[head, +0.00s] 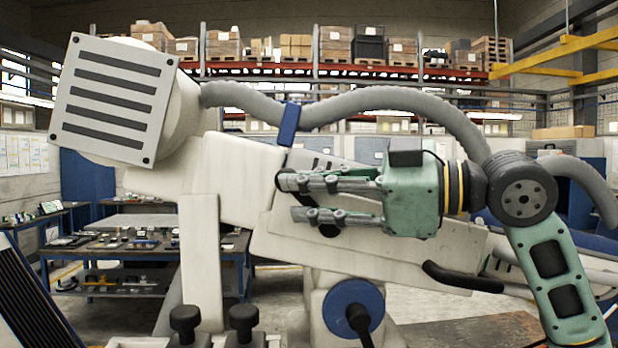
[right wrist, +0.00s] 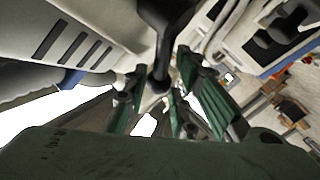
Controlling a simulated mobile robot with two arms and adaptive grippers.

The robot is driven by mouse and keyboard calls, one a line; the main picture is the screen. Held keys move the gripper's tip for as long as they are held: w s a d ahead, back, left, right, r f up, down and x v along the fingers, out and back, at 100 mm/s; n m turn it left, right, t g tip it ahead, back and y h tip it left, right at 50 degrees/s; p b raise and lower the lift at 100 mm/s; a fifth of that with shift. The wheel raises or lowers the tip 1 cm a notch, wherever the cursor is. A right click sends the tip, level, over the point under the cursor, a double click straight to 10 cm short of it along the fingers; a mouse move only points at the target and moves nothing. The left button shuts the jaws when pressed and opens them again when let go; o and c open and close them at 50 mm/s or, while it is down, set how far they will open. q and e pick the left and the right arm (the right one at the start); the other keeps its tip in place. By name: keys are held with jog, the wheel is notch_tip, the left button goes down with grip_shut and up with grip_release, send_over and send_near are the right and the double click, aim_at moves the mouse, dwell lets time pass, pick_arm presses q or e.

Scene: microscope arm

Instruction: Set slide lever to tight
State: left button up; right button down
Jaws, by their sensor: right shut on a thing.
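The slide lever is a black handle (right wrist: 163,35) that comes down from the top of the right wrist view, with its rounded end between my right gripper's fingers. In the head view, only a dark bit of it (head: 329,230) shows at the lower finger; the rest is hidden. My right gripper (head: 290,198) is green with grey jointed fingers. It points left across the side of the cream microscope arm (head: 240,172) and is shut on the lever. The fingers also show in the right wrist view (right wrist: 160,88). My left gripper is not in view.
A large square head with dark slots (head: 112,98) is at the upper left. A grey hose (head: 400,98) arches above my gripper. A curved black handle (head: 460,278) and a blue knob (head: 342,300) are below. A workbench with small parts (head: 120,240) stands behind.

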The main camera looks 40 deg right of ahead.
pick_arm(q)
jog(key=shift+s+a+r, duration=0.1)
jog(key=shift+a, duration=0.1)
pick_arm(e)
jog(key=shift+w+a+f, duration=0.1)
jog(key=shift+a+f, duration=0.15)
jog(key=shift+f, duration=0.1)
jog(key=c, duration=1.7)
grip_release()
jog(key=shift+c, duration=0.2)
jog(key=shift+o, duration=0.3)
jog(key=shift+r, duration=0.1)
jog(key=v, duration=1.2)
jog(key=shift+r, duration=0.15)
